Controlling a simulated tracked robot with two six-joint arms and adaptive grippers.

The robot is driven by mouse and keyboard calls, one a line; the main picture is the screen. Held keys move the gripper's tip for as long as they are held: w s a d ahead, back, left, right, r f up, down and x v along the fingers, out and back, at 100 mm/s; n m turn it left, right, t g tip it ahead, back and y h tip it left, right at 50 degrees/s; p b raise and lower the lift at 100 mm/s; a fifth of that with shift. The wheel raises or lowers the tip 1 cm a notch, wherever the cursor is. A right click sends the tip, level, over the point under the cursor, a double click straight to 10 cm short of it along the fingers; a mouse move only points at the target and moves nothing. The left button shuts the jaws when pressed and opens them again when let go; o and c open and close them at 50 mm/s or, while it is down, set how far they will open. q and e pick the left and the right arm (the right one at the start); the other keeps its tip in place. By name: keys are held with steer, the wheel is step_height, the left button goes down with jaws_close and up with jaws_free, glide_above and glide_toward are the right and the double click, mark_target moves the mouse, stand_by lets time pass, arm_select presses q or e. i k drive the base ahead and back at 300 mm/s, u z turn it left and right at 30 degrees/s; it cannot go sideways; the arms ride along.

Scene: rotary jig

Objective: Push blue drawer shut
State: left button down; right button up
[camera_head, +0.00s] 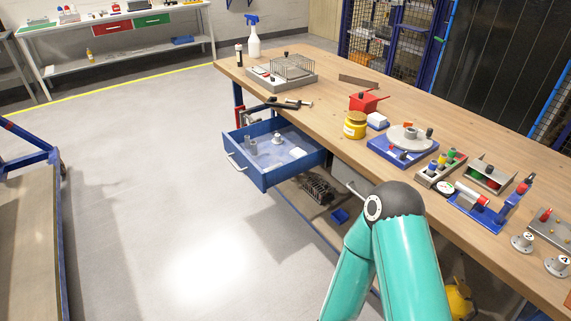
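The blue drawer (258,179) is pulled out from under the front edge of the wooden workbench. Its front panel, with a pale bar handle (237,162), faces the lower left. Inside are small grey cylindrical parts (277,139) and a white block (298,153). One of my teal arms rises from the bottom right, with its dark joint in front of the bench edge, to the right of the drawer and apart from it. Neither gripper shows, and no gripper is seen at the drawer.
The floor left of the drawer is clear.

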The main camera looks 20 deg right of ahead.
mark_target(269, 155)
steer(key=z, duration=0.4)
steer(key=i, duration=0.9)
steer(key=z, duration=0.7)
steer(key=k, duration=0.85)
steer(key=z, duration=0.2)
steer(key=i, duration=0.9)
steer(key=u, duration=0.05)
